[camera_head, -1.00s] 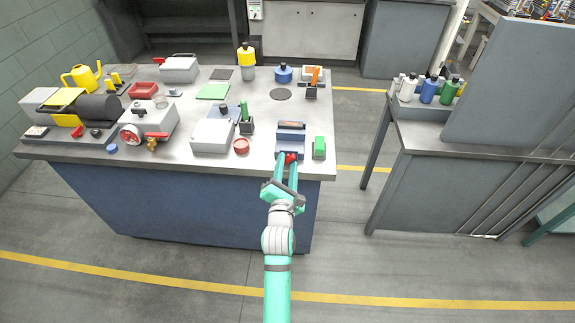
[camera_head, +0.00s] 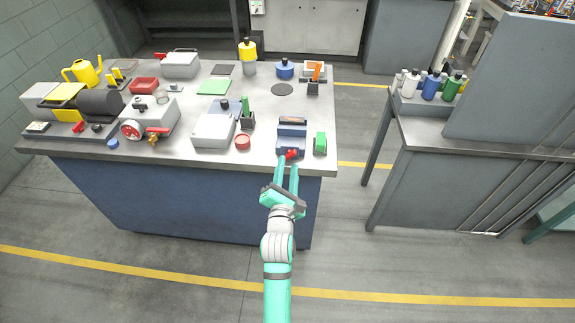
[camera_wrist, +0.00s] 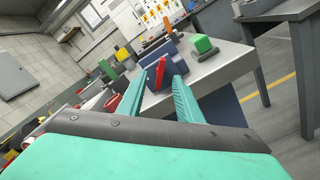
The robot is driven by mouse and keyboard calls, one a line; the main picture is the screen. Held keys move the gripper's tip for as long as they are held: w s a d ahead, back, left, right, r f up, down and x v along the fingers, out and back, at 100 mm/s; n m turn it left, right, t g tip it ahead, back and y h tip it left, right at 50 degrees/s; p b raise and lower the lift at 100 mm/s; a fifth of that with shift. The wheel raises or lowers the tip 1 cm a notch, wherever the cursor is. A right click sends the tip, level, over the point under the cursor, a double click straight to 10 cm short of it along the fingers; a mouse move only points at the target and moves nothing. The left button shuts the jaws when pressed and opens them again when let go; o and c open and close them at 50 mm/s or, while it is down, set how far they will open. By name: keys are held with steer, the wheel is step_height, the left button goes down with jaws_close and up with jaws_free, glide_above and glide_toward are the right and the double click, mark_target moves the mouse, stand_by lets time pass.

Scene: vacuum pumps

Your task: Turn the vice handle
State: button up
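The blue-grey vice (camera_head: 291,136) stands at the front right edge of the workbench. Its red handle (camera_head: 291,154) is on the near side and sits tilted. My gripper (camera_head: 288,165) is in front of the vice, with its two teal fingers apart and pointing at the handle. In the wrist view, the red handle (camera_wrist: 161,72) shows in the gap between the fingertips, with visible space on either side. Whether either finger touches it is unclear. The vice (camera_wrist: 150,52) is partly hidden behind the handle and fingers.
A green block (camera_head: 320,143) stands just right of the vice. A red round dish (camera_head: 242,142) and a grey box (camera_head: 213,131) are to its left. The workbench (camera_head: 270,112) has bare surface behind the vice. The floor in front of the bench is clear.

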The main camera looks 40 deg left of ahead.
steer(key=v, duration=0.4)
steer(key=shift+s+d, duration=0.15)
steer(key=shift+d, duration=0.05)
steer(key=shift+s, duration=0.1)
stand_by(0.4)
